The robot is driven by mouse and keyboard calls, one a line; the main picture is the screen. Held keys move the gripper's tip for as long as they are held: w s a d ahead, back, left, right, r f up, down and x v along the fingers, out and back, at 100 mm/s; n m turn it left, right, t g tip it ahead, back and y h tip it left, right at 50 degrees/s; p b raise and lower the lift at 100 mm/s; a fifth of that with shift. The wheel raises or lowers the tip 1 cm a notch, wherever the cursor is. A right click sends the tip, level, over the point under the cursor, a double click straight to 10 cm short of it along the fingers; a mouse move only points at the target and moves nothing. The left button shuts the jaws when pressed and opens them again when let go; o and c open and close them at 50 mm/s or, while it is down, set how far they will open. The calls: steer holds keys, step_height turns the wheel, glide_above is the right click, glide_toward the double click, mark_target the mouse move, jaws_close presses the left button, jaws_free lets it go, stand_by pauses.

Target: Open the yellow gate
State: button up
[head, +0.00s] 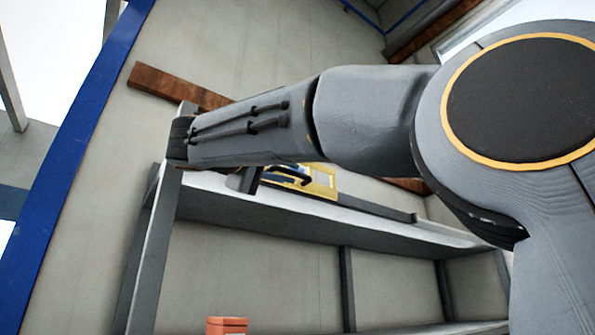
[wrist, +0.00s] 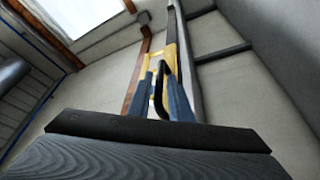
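The yellow gate (head: 322,180) shows in the head view as a yellow panel on the long shelf, partly hidden behind my arm. It also shows in the wrist view (wrist: 170,56), ahead of my gripper. A black curved handle (wrist: 157,92) stands in front of the yellow panel. My gripper (wrist: 158,80) shows as two blue fingers set apart, one on each side of the handle. It looks open, and I cannot tell whether either finger touches the handle. In the head view my arm hides most of the gripper.
The gate is at a grey shelf frame (head: 345,268) with a pale upper board. A wooden beam (head: 160,84) runs along the wall behind. An orange box (head: 227,326) sits low in front of the shelf.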

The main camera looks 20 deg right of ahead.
mark_target(293, 174)
steer(key=shift+p+x, duration=0.85)
steer(key=shift+x, duration=1.25)
steer(key=shift+c, duration=0.2)
jaws_close()
